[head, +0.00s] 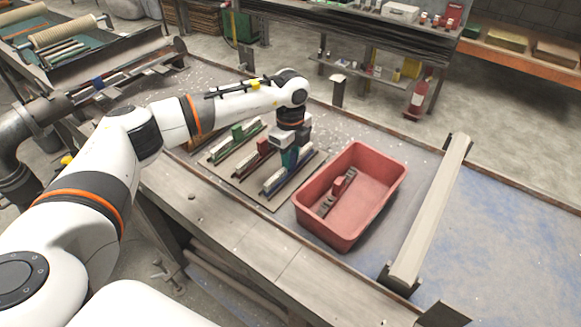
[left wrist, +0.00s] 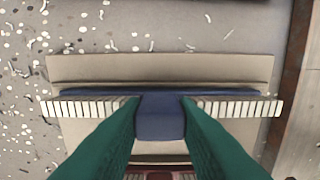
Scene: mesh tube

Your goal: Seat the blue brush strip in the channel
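The blue brush strip (head: 276,185) is a long bar with pale bristles and a raised blue block in its middle. It is at the right side of a tan board, low over or on it; I cannot tell which. In the left wrist view the blue block (left wrist: 160,118) sits between the teal fingers of my left gripper (left wrist: 160,103), with no gap seen on either side. My left gripper (head: 289,160) points down. A long beige beam (head: 432,215) with dark end pieces lies to the right; I cannot see whether it holds the channel. My right gripper is out of view.
Strips with a green block (head: 238,131) and a dark red block (head: 264,146) lie left of the blue one on the tan board (head: 232,181). A red bin (head: 375,180) with a red-block strip (head: 338,188) inside stands between board and beam. The table's far right is clear.

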